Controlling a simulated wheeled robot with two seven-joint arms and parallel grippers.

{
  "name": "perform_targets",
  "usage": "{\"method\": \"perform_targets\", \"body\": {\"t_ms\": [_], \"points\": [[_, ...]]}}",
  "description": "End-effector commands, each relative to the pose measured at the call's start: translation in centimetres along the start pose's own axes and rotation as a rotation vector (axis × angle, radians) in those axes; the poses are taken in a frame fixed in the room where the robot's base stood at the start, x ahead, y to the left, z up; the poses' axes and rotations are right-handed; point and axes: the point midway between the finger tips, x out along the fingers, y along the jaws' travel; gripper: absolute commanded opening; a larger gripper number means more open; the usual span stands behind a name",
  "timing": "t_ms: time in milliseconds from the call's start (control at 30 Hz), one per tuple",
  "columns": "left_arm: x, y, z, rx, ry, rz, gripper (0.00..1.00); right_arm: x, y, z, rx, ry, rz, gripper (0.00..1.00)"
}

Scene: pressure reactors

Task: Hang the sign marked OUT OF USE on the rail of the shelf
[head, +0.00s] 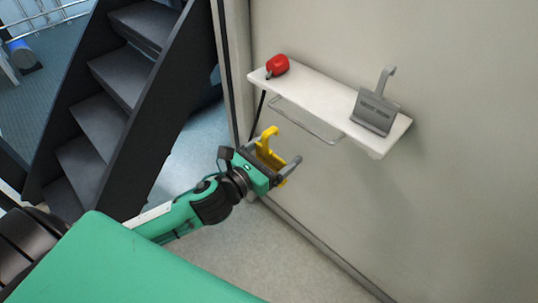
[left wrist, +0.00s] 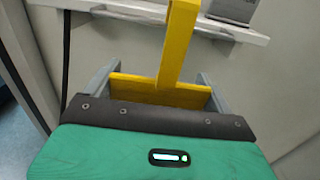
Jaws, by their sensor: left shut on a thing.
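A yellow sign with a hook on top (head: 266,146) is held in my left gripper (head: 275,163), which is shut on it. Its lettering cannot be read in either view. In the left wrist view the yellow sign (left wrist: 158,88) spans between the two grey fingers, its stem rising out of the top of the picture. The thin metal rail (head: 305,122) runs along the front of the white shelf (head: 322,98), below its edge. The gripper and sign are in front of and below the shelf, near the rail's left part; I see no contact. My right gripper is not in view.
A grey sign with a hook (head: 375,108) stands on the shelf's right end; its text is too small to read. A red object (head: 277,65) sits at the shelf's left end. Dark stairs (head: 115,90) rise at the left. The rail's middle is clear.

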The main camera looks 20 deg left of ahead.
Motion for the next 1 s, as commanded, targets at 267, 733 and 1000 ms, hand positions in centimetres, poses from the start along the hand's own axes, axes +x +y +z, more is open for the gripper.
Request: {"method": "perform_targets", "body": {"t_ms": [267,733,1000], "points": [[2.3,0.0,0.1,-0.001,-0.002,-0.001,0.6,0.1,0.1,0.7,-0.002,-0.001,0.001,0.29],[6.1,0.0,0.0,-0.002,-0.001,0.0,0.6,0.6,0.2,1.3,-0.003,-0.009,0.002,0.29],[8.2,-0.1,-0.1,-0.001,-0.001,-0.001,0.6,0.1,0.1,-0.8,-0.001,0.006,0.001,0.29]]}}
